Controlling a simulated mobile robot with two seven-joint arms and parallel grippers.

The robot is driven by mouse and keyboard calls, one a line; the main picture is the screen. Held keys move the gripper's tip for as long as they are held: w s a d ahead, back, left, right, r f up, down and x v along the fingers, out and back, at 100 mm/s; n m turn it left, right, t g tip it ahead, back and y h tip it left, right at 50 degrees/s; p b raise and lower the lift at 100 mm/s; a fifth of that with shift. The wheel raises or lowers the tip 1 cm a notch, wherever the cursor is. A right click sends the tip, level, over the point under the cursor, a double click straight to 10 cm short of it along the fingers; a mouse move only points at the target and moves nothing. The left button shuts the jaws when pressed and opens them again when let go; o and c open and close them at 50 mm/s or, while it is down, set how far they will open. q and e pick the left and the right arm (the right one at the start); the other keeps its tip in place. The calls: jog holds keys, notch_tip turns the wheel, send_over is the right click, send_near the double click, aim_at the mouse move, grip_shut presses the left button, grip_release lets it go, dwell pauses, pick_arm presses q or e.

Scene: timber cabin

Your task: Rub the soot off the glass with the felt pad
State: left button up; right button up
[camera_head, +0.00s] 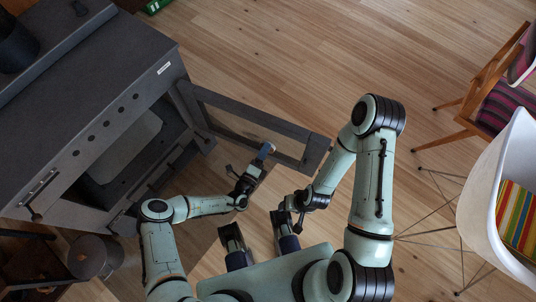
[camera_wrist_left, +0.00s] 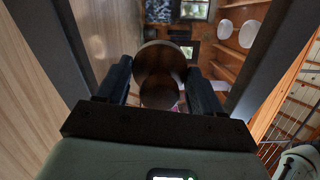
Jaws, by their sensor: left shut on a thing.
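The stove door (camera_head: 313,153) stands swung open, a dark frame around a glass pane (camera_head: 243,124). The pane is see-through, with floor visible behind it; I cannot make out soot on it. My left gripper (camera_head: 261,161) is shut on the felt pad (camera_head: 267,149), close to the door's lower edge in the head view. In the left wrist view the pad (camera_wrist_left: 160,62) is a dark round disc with a smaller round grip between the fingers (camera_wrist_left: 160,92). Whether it touches the glass I cannot tell. My right gripper (camera_head: 297,222) is low at centre; its jaws are unclear.
The dark stove (camera_head: 110,110) fills the left side, its firebox open. A dark round container (camera_head: 90,257) stands on the floor at lower left. A white chair (camera_head: 490,190) and a wooden chair (camera_head: 490,105) stand at right. Floor beyond the door is clear.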

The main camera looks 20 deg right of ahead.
aim_at(274, 144)
pick_arm(q)
jog(key=shift+w+a+b, duration=0.75)
jog(key=shift+w+a, duration=0.9)
jog(key=shift+w, duration=0.15)
jog(key=shift+w+a+b, duration=1.6)
jog(key=shift+w+a, duration=0.85)
jog(key=shift+w, duration=0.15)
jog(key=shift+r+p, duration=1)
jog(key=shift+r, duration=0.25)
jog(key=shift+s+d+p, duration=1)
jog(key=shift+s+d, duration=0.15)
jog(key=shift+s, duration=0.1)
jog(key=shift+s+d+f+p, duration=0.1)
jog(key=shift+s+d+p, duration=0.6)
jog(key=shift+s+d, duration=0.3)
jog(key=shift+s+d+p, duration=0.4)
jog(key=shift+s+d, duration=0.25)
jog(key=shift+d, duration=0.25)
jog(key=shift+s+d+p, duration=0.4)
jog(key=shift+s+d, duration=0.2)
jog(key=shift+d, duration=0.25)
jog(key=shift+s+d+p, duration=0.3)
jog(key=shift+s+d, duration=0.35)
jog(key=shift+d, duration=0.2)
jog(key=shift+s+d+p, duration=0.3)
jog(key=shift+s+d, duration=0.3)
jog(key=shift+d, duration=0.25)
jog(key=shift+w, duration=0.1)
